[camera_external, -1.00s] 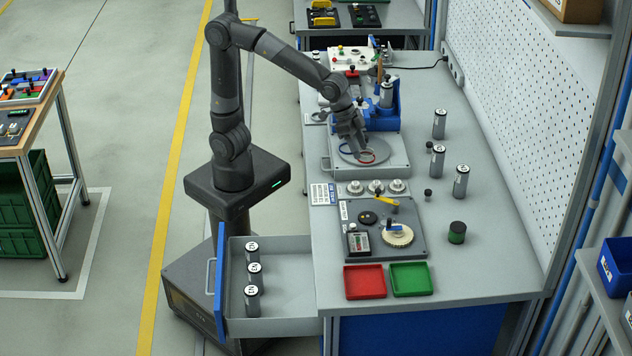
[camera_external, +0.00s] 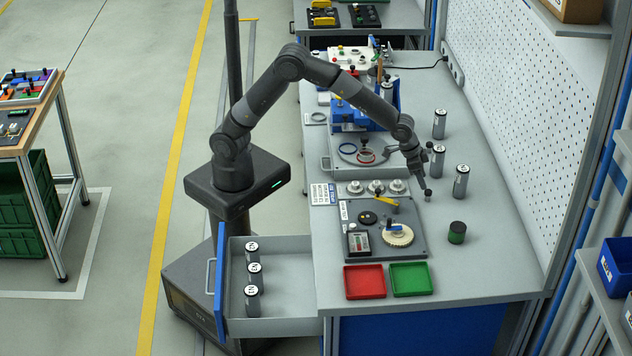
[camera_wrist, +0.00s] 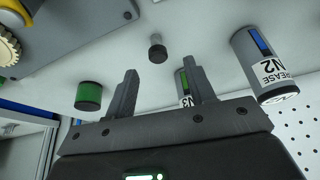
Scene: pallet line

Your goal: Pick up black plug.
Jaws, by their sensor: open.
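The black plug (camera_external: 428,195) is a small dark stub standing on the grey bench, right of the grey fixture plate. My gripper (camera_external: 424,184) is just above it in the external view, pointing down, and close to it. In the wrist view the plug (camera_wrist: 157,48) shows beyond the gap between the two fingers of my gripper (camera_wrist: 161,70). The fingers are apart with nothing between them. A second small dark piece (camera_external: 429,145) is by a grey cylinder farther back.
Grey cylinders stand close by, including one (camera_external: 461,182) to the right, labelled N2 in the wrist view (camera_wrist: 265,65). A green jar with a black end (camera_external: 457,232) stands nearer. The fixture plate (camera_external: 410,250) is left; red (camera_external: 364,282) and green trays (camera_external: 411,279) are in front.

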